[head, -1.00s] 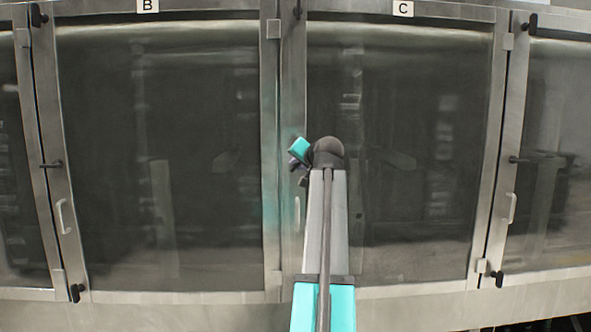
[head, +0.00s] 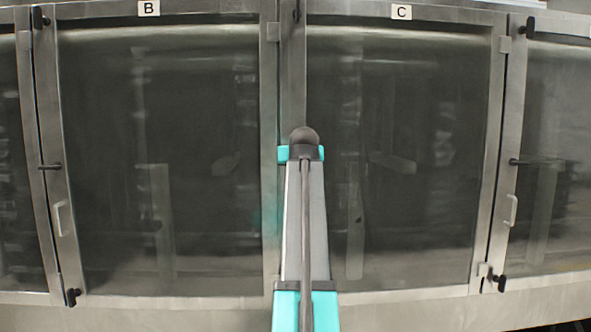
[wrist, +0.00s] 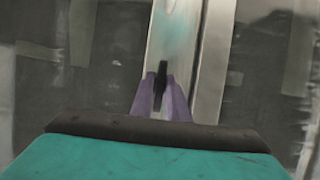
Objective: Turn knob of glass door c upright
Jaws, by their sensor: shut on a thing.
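Glass door C (head: 420,235) is closed, with its label (head: 401,12) above it. In the wrist view, a black knob (wrist: 162,69) on the pale metal door frame stands between the two purple fingers of my gripper (wrist: 161,79). The gripper is shut on this knob. The knob's visible part runs nearly along the frame, close to upright in the picture. In the head view, my arm hides the knob and the fingers at door C's left frame.
Door B (head: 105,240) is closed on the left. Another black knob (head: 296,14) sits at the top of door C's left frame. To the right are a further knob (head: 517,161) and a pale pull handle (head: 511,210). Door C's handle is hidden behind my arm.

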